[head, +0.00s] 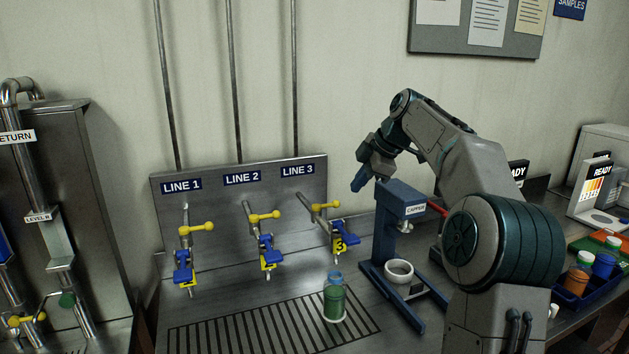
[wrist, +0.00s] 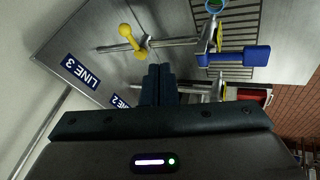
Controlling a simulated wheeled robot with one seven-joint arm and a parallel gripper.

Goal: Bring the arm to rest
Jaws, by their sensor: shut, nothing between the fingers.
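My gripper (head: 357,183) is raised in the head view, in front of the back wall, just left of the top of the blue capper stand (head: 400,202). In the wrist view its fingers (wrist: 159,82) are together and empty. They point toward the valve panel (head: 240,205) and touch nothing that I can see. My arm (head: 455,150) is bent, rising from the right side of the head view and reaching left above the bench.
Three valves with yellow and blue handles stand under LINE 1, LINE 2 and LINE 3 (head: 297,170). A green-filled bottle (head: 334,302) stands on the drain grate (head: 250,330). A white ring-shaped piece (head: 399,271) sits at the capper's base. A blue tray (head: 570,292) with bottles is at right.

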